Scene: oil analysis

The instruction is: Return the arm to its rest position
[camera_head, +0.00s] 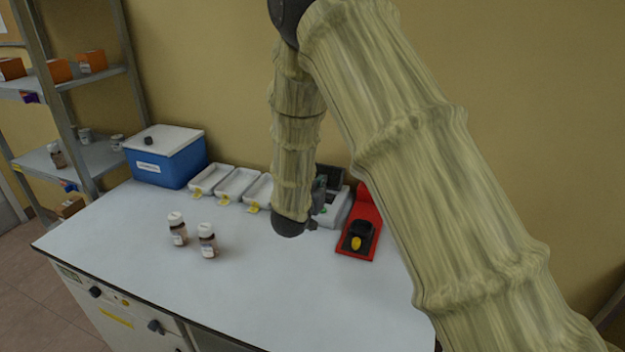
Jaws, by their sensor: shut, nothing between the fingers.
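My arm, in a pale yellow-green sleeve, comes in from the lower right, bends at the top and hangs down over the white bench (330,310). Its dark wrist end is low over the middle of the bench.
Two brown bottles with white caps (177,229) (207,240) stand left of the wrist. Several white trays (238,184) with yellow tags and a blue cooler (168,158) line the back. A red device (364,226) stands to the right. Shelves (95,155) stand left. The front bench is clear.

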